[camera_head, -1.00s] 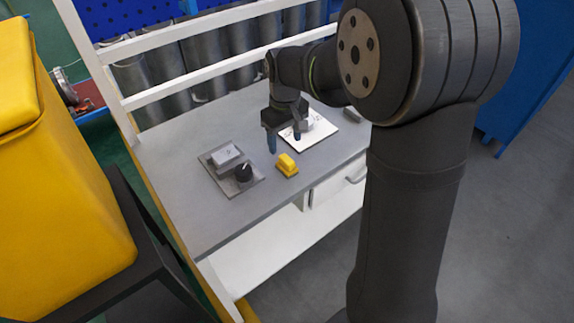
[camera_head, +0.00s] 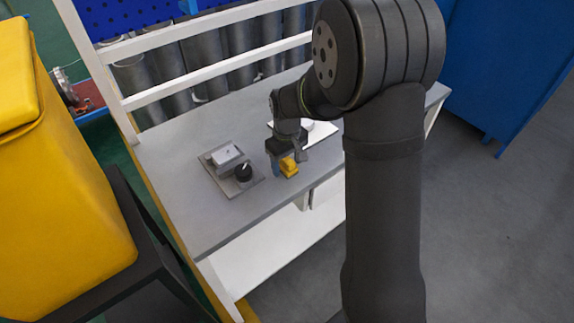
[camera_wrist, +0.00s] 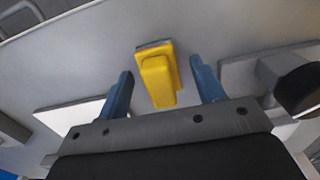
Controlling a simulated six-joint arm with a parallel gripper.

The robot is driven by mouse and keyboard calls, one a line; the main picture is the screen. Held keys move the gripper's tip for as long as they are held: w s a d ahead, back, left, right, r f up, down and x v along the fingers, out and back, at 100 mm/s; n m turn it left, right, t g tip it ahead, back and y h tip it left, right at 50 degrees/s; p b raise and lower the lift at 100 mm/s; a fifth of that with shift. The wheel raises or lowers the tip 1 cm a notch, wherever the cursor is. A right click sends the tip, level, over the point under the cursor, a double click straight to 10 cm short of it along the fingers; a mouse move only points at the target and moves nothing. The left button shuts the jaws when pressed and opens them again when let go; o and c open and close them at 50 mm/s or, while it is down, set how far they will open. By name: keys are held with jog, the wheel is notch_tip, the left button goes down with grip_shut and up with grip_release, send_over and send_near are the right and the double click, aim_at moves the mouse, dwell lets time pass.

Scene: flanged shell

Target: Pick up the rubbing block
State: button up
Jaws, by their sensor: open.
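The rubbing block, taken to be the yellow block with a raised grip and a grey base, sits on the grey bench top near its front edge. It shows in the head view (camera_head: 289,167) and in the wrist view (camera_wrist: 157,77). My gripper (camera_head: 288,160) is just over the block, with its blue fingers apart. In the wrist view my gripper (camera_wrist: 163,85) has one finger to each side of the block, with a gap on both sides. The fingers do not touch it in that view.
Left of the block, a grey plate (camera_head: 248,184) carries a black knob (camera_head: 243,172) and a light box (camera_head: 226,156). A white sheet (camera_head: 322,131) with a pale object lies behind and right. The bench top (camera_head: 195,215) is clear at front left.

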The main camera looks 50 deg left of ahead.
aim_at(287, 158)
jog(key=c, duration=1.1)
jog(key=shift+r, duration=0.1)
jog(key=shift+r, duration=0.55)
notch_tip(287, 158, up, 3)
jog(key=shift+f, duration=0.15)
jog(key=w+d+r, duration=0.2)
jog(key=d, duration=0.1)
jog(key=w+d+r, duration=0.2)
jog(key=d, duration=0.1)
jog(key=w+d+r, duration=0.2)
jog(key=d+r, duration=0.1)
jog(key=shift+w+d, duration=0.3)
jog(key=shift+w, duration=0.05)
